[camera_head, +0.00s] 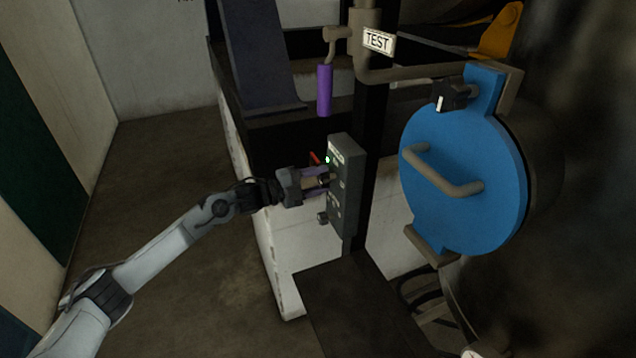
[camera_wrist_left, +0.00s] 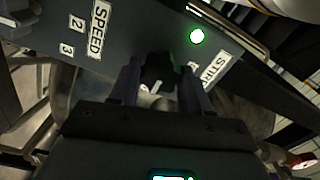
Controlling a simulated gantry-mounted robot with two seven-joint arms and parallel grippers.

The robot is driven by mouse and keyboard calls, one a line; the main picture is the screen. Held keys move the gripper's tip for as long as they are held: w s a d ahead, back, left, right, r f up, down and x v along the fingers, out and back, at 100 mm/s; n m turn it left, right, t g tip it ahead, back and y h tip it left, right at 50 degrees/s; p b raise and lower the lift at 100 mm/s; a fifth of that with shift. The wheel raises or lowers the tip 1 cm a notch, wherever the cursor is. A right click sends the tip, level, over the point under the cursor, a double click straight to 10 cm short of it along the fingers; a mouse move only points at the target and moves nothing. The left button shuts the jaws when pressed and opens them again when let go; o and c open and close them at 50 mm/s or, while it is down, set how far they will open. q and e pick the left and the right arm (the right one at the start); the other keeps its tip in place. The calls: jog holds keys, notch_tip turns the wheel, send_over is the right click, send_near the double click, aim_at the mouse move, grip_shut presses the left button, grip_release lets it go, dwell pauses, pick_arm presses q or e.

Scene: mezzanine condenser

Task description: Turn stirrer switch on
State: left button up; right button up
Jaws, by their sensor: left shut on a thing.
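The stirrer control box (camera_head: 345,180) is a grey upright panel on a dark post in the head view. In the left wrist view its face (camera_wrist_left: 140,40) carries a "SPEED" label, numbers 2 and 3, a partly hidden "STIR…" label and a lit green lamp (camera_wrist_left: 197,36). My left gripper (camera_head: 322,182) is at the panel face, its fingers shut on a dark switch knob, the stirrer switch (camera_wrist_left: 158,70). The fingers hide much of the switch in the head view. A lower knob (camera_head: 322,217) sits below the gripper. My right gripper is not in view.
A blue round hatch (camera_head: 465,185) with a tan handle (camera_head: 440,172) stands right of the box. A dark flat surface (camera_head: 355,305) lies below. The floor at left is clear.

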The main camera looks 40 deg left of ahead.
pick_arm(q)
jog(key=shift+d+r, duration=0.15)
jog(key=shift+r, duration=0.05)
jog(key=o, duration=1.1)
jog(key=shift+f, duration=0.1)
jog(key=shift+c, duration=0.2)
jog(key=shift+s, duration=0.1)
jog(key=shift+s+a+f, duration=0.1)
jog(key=shift+s+a, duration=0.25)
jog(key=shift+s, duration=0.05)
jog(key=v, duration=0.9)
jog(key=shift+s, duration=0.3)
jog(key=shift+a, duration=0.15)
